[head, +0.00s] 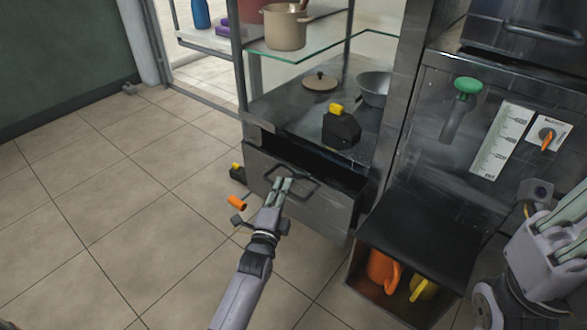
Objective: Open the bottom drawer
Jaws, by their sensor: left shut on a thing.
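The bottom drawer (325,211) is a dark metal drawer under the left cabinet's lower shelf. It is pulled partly out, and a dark gap shows above its front. Its bar handle (309,190) is on the front panel. My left gripper (282,184) is at this handle, with its fingers shut on it. The fingers hide part of the handle. My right gripper (565,215) is at the right edge, partly cut off and away from the drawer; its jaw state is unclear.
An orange-handled tool (237,203) and a black and yellow object (237,173) lie on the floor left of the drawer. Another black and yellow object (341,128) stands on the shelf above. An open bin (372,287) holds orange and yellow items. Floor at left is clear.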

